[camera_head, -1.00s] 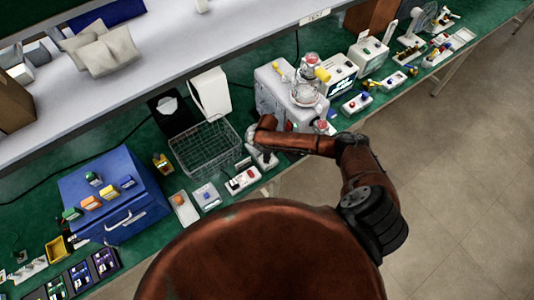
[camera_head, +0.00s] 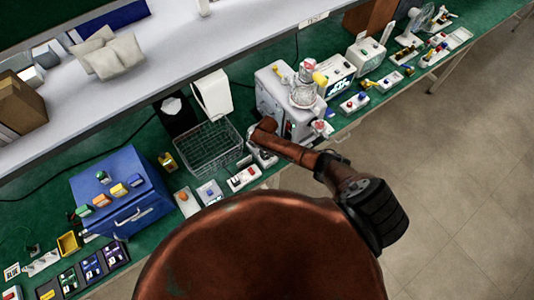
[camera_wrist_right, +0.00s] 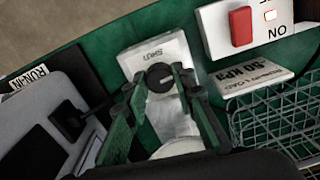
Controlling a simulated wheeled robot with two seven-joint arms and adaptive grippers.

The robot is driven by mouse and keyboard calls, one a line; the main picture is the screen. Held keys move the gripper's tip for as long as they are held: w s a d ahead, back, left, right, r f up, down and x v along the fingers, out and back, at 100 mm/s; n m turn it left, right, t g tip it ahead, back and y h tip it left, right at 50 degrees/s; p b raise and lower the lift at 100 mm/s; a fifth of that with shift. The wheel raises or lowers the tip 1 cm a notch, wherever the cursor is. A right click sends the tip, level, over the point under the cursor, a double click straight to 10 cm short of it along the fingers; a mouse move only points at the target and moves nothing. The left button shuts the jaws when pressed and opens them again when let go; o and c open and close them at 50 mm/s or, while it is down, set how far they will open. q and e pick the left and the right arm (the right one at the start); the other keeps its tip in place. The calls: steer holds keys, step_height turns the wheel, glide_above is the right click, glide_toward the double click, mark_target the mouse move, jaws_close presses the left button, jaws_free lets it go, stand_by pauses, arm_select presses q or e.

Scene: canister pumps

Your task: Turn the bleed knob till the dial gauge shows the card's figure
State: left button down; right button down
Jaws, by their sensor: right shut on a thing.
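In the right wrist view the bleed knob (camera_wrist_right: 160,77) is a small dark round knob on a pale block (camera_wrist_right: 141,56) with small print. My right gripper (camera_wrist_right: 163,80) has its two green fingers closed on the knob from either side. A pale round part (camera_wrist_right: 180,148) lies low between the fingers, mostly hidden; I cannot tell if it is the dial gauge, and no needle reads. In the head view my right gripper (camera_head: 262,155) is at the bench edge. My left gripper is not in view.
A wire basket (camera_head: 208,147) stands just left of the gripper. A white switch box with a red rocker (camera_wrist_right: 242,26) sits close by. The grey pump unit (camera_head: 272,92) with glassware stands behind right. Open floor (camera_head: 450,180) lies in front of the bench.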

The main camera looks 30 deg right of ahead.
mark_target(267, 155)
steer(key=shift+m, duration=0.9)
steer(key=shift+w, duration=0.1)
steer(key=c, duration=1.6)
jaws_free()
steer(key=shift+r, duration=0.15)
step_height(267, 155, up, 12)
